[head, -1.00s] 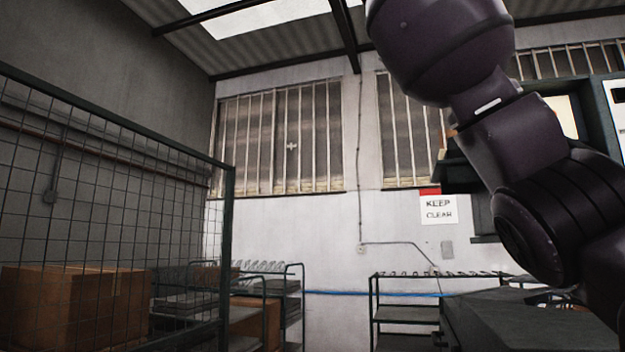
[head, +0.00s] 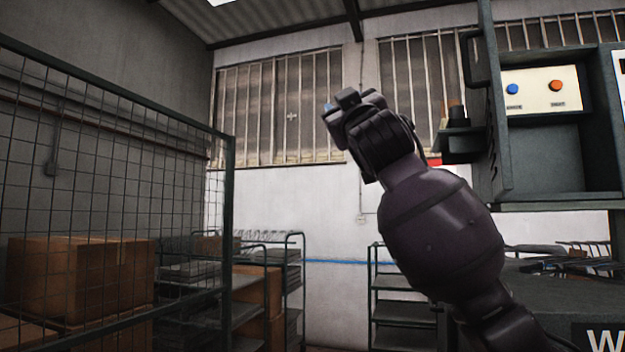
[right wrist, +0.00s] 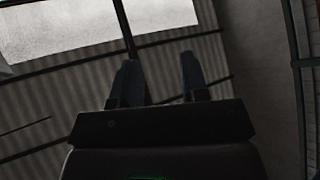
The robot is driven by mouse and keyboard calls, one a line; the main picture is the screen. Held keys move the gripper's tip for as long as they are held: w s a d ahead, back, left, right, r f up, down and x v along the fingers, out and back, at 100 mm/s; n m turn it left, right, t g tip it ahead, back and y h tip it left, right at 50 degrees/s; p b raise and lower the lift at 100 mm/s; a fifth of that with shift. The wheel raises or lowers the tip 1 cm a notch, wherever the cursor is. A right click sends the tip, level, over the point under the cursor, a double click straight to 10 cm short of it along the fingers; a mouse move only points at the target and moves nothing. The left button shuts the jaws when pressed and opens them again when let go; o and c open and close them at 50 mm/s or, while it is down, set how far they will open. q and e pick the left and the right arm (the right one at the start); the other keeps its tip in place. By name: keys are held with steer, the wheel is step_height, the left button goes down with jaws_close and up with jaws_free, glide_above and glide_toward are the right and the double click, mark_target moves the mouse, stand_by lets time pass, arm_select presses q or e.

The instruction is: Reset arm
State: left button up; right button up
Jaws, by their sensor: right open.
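My right arm rises from the lower right of the head view, and its wrist and right gripper (head: 335,108) point up and left in front of the barred windows. The gripper is seen nearly from behind there, so its fingers are mostly hidden. In the right wrist view the two dark fingers of the right gripper (right wrist: 161,80) stand apart with nothing between them, against the corrugated roof and a bright skylight. My left gripper is not in view.
A grey press cabinet (head: 545,165) with a blue button (head: 512,89) and an orange button (head: 557,85) stands right of my arm. A mesh fence (head: 110,190) with cardboard boxes (head: 80,280) behind it is at left. Shelf racks (head: 400,310) stand along the back wall.

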steer(key=w+d+f+g+y, duration=0.1)
steer(key=w+d+f+g, duration=0.15)
steer(key=f, duration=1.55)
steer(key=w+d+f+g, duration=0.1)
steer(key=w+d+f, duration=0.25)
steer(key=f, duration=1.55)
steer(key=s+d+f+m+h, duration=0.1)
steer(key=s+d+f+m, duration=0.1)
steer(key=f, duration=0.5)
steer(key=s+d+f+m+h, duration=0.1)
steer(key=s+d+f, duration=0.2)
steer(key=f, duration=0.4)
steer(key=s+d+f+m+g+h, duration=0.25)
steer(key=s+f, duration=0.45)
steer(key=f, duration=0.5)
steer(key=s+d+f+m+g+h, duration=0.15)
steer(key=s+d+f, duration=0.4)
steer(key=f, duration=0.75)
steer(key=s+d+f+g, duration=0.1)
steer(key=s+f+g, duration=0.1)
steer(key=s+f, duration=0.5)
steer(key=s+d+f+m+g+h, duration=0.1)
steer(key=s+d+f+g, duration=0.1)
steer(key=s+f, duration=0.5)
steer(key=s+g, duration=0.1)
steer(key=s, duration=0.5)
steer(key=shift+f+m, duration=0.25)
steer(key=shift+m, duration=0.05)
steer(key=shift+s, duration=0.15)
